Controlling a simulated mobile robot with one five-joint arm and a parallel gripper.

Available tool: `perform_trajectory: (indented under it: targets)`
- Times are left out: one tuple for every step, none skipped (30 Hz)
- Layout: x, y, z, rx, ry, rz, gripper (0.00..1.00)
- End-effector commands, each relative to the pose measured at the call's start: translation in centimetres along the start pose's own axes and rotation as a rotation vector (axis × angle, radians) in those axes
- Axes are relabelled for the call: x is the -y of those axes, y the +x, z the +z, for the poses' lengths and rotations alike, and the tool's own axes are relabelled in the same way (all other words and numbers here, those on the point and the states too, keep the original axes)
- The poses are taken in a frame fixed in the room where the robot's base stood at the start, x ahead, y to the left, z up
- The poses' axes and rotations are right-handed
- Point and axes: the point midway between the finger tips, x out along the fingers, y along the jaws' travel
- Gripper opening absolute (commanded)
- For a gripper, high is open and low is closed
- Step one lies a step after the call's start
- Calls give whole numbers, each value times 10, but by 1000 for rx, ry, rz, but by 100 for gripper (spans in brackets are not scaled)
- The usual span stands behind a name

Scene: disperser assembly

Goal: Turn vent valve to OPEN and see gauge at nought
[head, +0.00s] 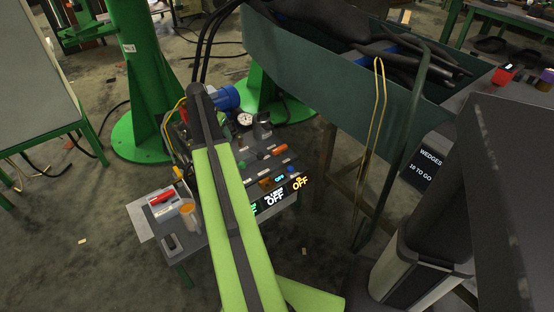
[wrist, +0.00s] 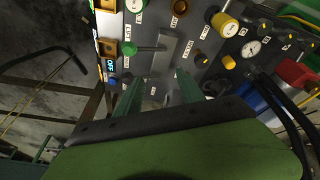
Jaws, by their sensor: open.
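The control panel (head: 262,165) lies on a low bench in the head view, behind my green arm. In the wrist view its face (wrist: 150,68) carries several knobs and handles, including a green-handled one (wrist: 125,49) and a broad grey lever (wrist: 168,50). Labels are too small to tell which one is the vent valve. A round white gauge (wrist: 250,47) sits at the right in the wrist view; it also shows in the head view (head: 245,119). Its needle is too small to read. My gripper (wrist: 160,88) is open, its green fingers apart just below the grey lever, with nothing visibly between them.
A yellow knob (wrist: 229,62), a red part (wrist: 297,73) and dark cables crowd the panel's right side. A blue motor (head: 226,97) stands behind the panel. Lit signs (head: 275,199) read OFF.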

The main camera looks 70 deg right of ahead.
Motion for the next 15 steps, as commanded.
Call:
perform_trajectory:
  targets:
    - [-25, 31, -45, -17, 120, 25, 45]
    - [-41, 41, -66, -27, 185, 37, 45]
    - [-60, 52, -89, -40, 259, 52, 45]
    - [-73, 58, -103, -48, 306, 62, 45]
    - [-84, 64, -114, -54, 345, 69, 45]
    - [-96, 69, -126, -62, 385, 76, 45]
    - [-104, 71, -133, -67, 408, 81, 45]
    - [-108, 73, -137, -70, 424, 84, 45]
    - [-113, 74, -141, -74, 439, 87, 45]
    - [-115, 74, -142, -75, 445, 88, 45]
    - [-116, 74, -143, -75, 448, 88, 45]
    - [-116, 74, -143, -76, 448, 88, 45]
    - [-116, 74, -142, -75, 448, 88, 45]
    - [-116, 75, -142, -75, 447, 88, 45]
    - [-116, 77, -142, -75, 447, 88, 45]
